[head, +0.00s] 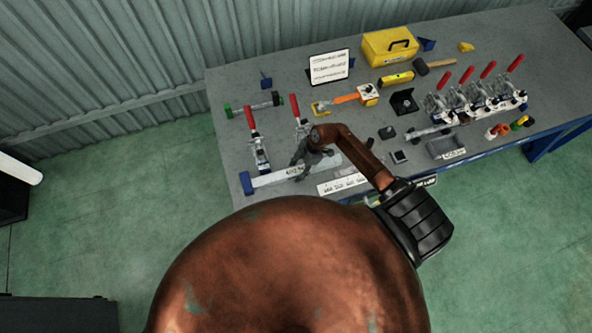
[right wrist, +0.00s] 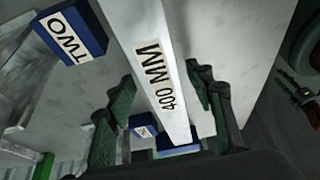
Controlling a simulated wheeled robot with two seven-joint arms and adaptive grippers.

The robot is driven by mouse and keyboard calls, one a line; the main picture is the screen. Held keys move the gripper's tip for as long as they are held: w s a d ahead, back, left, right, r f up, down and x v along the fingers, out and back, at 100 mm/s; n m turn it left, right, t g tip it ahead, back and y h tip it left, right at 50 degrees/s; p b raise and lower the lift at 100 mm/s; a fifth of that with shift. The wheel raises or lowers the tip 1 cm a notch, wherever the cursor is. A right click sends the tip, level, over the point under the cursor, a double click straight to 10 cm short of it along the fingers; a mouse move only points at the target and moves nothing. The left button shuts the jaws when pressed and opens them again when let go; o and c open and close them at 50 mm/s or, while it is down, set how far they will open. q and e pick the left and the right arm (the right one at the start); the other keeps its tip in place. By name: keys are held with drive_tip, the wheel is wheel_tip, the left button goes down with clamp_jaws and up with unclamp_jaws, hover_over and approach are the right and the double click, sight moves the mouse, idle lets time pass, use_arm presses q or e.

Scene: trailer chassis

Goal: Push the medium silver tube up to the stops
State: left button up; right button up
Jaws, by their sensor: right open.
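A silver tube (head: 268,179) with a 400 MM label lies near the front edge of the bench. In the right wrist view the tube (right wrist: 140,30) runs between the fingers of my right gripper (right wrist: 160,92), which is open, with a gap on each side. In the head view my right gripper (head: 303,163) is over the tube near its label. A blue block (head: 246,183) is at the tube's left end. The right wrist view shows a blue block marked TWO (right wrist: 72,32) beside the tube, and smaller blue blocks (right wrist: 143,127) near its lower end. My left gripper is not in view.
Red-handled clamps (head: 259,150) stand just behind the tube. A white labelled strip (head: 342,184) lies to the right, partly behind my arm. A grey tray (head: 446,147), a row of clamps (head: 475,100) and a yellow toolbox (head: 390,46) are farther right and back.

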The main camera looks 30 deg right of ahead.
drive_tip(key=v, duration=1.1)
drive_tip(key=shift+r, duration=0.3)
drive_tip(key=shift+d, duration=0.1)
